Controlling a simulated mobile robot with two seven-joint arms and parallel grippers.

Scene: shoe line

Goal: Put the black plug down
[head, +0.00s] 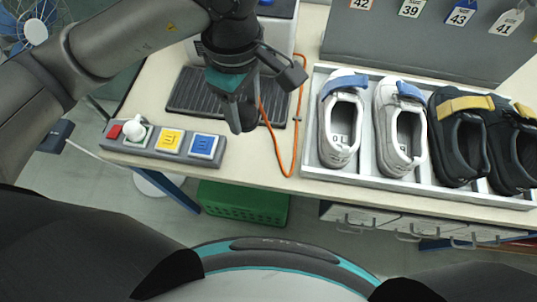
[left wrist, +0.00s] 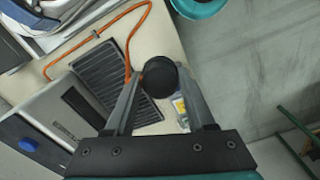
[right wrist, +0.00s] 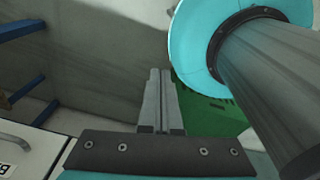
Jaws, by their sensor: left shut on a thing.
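The black plug (left wrist: 159,78) shows as a round dark end between the fingers of my left gripper (left wrist: 160,92). The gripper is shut on it. In the head view my left gripper (head: 250,105) hangs over the table, in front of the black ribbed mat (head: 194,85) and right of the button panel; the plug is hard to tell from the dark fingers there. My right gripper (right wrist: 160,100) is shut and empty in the right wrist view and does not show in the head view.
A grey panel (head: 115,145) with red, white, yellow and blue buttons lies at the table's front left. A tray (head: 312,160) with several shoes fills the right. A white machine (head: 284,38) stands behind the mat. A green crate (head: 243,202) is under the table.

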